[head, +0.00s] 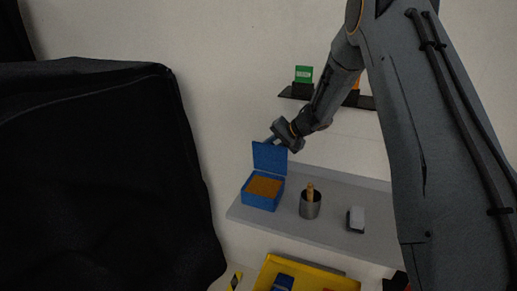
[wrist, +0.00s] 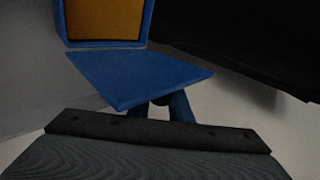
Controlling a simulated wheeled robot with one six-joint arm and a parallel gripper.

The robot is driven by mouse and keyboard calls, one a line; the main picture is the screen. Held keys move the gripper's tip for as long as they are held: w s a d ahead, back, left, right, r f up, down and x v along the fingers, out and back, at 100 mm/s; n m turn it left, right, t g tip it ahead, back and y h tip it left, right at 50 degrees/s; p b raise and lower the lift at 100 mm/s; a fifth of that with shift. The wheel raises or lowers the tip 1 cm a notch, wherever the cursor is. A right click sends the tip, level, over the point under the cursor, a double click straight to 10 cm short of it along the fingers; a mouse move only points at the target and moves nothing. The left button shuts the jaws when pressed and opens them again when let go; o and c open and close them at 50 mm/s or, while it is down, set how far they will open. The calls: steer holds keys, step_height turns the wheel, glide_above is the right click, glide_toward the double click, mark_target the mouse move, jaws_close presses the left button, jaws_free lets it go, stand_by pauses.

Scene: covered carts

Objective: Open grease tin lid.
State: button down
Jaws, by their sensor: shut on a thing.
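The blue grease tin (head: 259,203) stands on the grey shelf, with orange-brown grease (head: 264,187) showing inside. Its blue lid (head: 270,158) stands raised at the back edge of the tin, roughly upright. My gripper (head: 273,140) is at the lid's upper edge, reaching in from the upper right. In the wrist view the lid (wrist: 138,76) lies between the open tin (wrist: 105,44) and my gripper (wrist: 165,106). The fingers are shut on the lid's free edge, and their tips are partly hidden beneath it.
A grey metal cup (head: 310,209) with a wooden-handled item stands right of the tin. A white-and-black block (head: 356,218) sits farther right. A yellow tray (head: 268,270) is below. A black covered bulk (head: 100,190) fills the left. A small wall shelf (head: 292,96) holds a green box (head: 303,74).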

steer(key=shift+w+d, duration=0.2)
stand_by(0.3)
steer(key=c, duration=1.6)
jaws_free()
steer(key=shift+s, duration=0.1)
steer(key=shift+c, duration=0.2)
steer(key=shift+a, duration=0.15)
